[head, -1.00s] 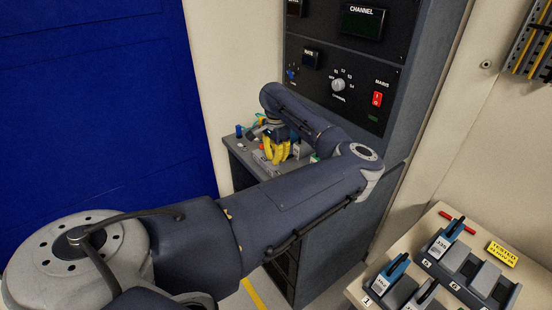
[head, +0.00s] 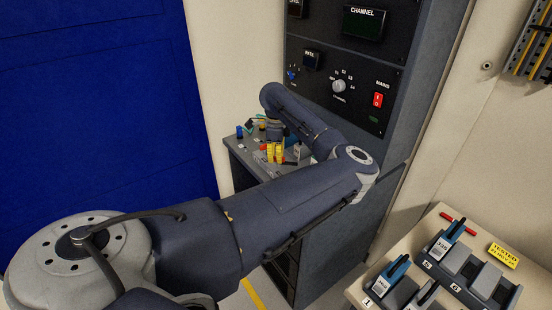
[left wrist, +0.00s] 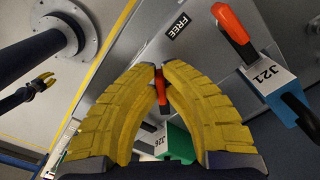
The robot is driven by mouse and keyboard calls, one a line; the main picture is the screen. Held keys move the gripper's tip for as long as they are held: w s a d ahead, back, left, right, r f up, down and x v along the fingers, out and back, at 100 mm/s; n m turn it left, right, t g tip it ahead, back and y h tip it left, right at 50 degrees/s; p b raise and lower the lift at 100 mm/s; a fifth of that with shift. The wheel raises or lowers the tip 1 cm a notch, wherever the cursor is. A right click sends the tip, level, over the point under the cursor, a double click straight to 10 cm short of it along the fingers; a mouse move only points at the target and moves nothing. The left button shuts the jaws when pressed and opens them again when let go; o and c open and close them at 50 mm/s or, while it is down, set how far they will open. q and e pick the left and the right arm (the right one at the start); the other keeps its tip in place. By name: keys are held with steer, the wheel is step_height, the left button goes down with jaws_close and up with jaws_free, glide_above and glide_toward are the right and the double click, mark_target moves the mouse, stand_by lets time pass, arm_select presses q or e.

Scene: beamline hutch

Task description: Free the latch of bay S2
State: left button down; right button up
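My left gripper (head: 274,158) points down over the grey bench at the foot of the rack. In the left wrist view its yellow fingers (left wrist: 160,70) have their tips close together, with a narrow red lever (left wrist: 161,92) between them. A green block (left wrist: 177,143) is partly hidden behind the fingers. A FREE label (left wrist: 177,25) lies on the grey plate above the tips. I cannot read a bay S2 mark. My right gripper (left wrist: 42,82) shows small at left, its opening unclear.
The black rack panel (head: 340,63) with knobs and a red mains switch (head: 377,99) rises behind the bench. A side table at lower right holds labelled blocks (head: 440,245), a red bar (head: 457,224) and a yellow TESTED sign (head: 503,255).

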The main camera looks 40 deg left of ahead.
arm_select(q)
steer(key=m, duration=0.4)
steer(key=shift+w+m, duration=0.2)
steer(key=shift+m, duration=0.1)
steer(key=m, duration=0.4)
steer(key=shift+w, duration=0.2)
steer(key=shift+m, duration=0.3)
steer(key=c, duration=1.5)
jaws_free()
step_height(320, 180, up, 12)
